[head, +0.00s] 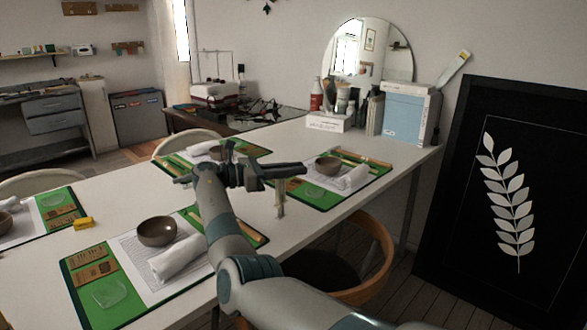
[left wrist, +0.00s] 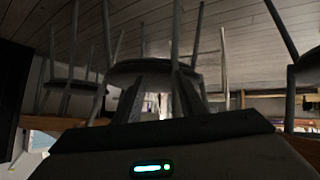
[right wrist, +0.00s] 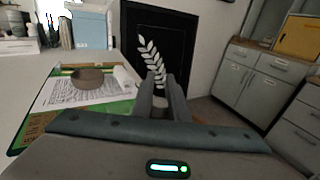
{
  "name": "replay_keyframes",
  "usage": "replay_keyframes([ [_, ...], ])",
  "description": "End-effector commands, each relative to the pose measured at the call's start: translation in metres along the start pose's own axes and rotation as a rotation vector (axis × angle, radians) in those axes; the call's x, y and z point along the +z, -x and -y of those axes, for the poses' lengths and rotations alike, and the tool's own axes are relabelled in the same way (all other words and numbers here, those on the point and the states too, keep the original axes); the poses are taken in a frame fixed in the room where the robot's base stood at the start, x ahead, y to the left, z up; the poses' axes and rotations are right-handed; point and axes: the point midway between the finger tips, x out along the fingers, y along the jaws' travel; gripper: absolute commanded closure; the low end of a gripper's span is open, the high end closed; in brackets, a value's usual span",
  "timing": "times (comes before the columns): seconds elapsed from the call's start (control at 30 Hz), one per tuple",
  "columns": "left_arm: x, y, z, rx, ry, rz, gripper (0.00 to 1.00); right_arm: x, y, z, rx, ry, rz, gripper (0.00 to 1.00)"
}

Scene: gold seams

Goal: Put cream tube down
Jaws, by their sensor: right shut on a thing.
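The cream tube shows in the head view as a narrow beige piece (head: 280,202) hanging below my right gripper (head: 279,183), above the white table. In the right wrist view a small pale part of the tube (right wrist: 160,102) shows between the fingers of my right gripper (right wrist: 160,88), which is shut on it. The fingers hide much of the tube. My left gripper (left wrist: 158,95) shows only in the left wrist view. Its fingers are apart with nothing seen between them.
The white table (head: 120,205) holds green place mats (head: 318,197) with bowls, paper sheets and rolled white cloths. A grey-brown bowl (head: 157,231) stands nearest. A blue box (head: 405,117) and a white tray of bottles (head: 328,124) stand at the far end. A chair (head: 375,262) is tucked alongside.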

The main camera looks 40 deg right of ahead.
Motion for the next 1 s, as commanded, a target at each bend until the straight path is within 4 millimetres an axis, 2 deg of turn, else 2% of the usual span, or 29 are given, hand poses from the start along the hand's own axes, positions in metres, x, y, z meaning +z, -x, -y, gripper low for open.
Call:
replay_keyframes([
  [0.47,0.0097,0.0014,0.001,-0.003,0.011,0.051,0.63,-0.0092,-0.0003,0.0003,0.0,0.005,-0.004,1.0],
  [0.5,0.0095,0.0013,0.0008,-0.003,0.012,0.05,0.63,-0.0096,-0.0003,0.0003,0.0,0.006,-0.004,0.77],
  [0.53,0.0093,0.0012,0.0007,-0.003,0.013,0.049,0.63,-0.0097,-0.0003,0.0004,0.0,0.006,-0.004,0.69],
  [0.57,0.0092,0.0012,0.0006,-0.003,0.014,0.049,0.63,-0.0099,-0.0003,0.0004,0.0,0.006,-0.004,0.67],
  [1.0,0.0075,0.0002,0.001,-0.003,0.01,0.035,0.63,-0.009,-0.0002,0.0004,0.0,0.007,-0.006,0.67],
])
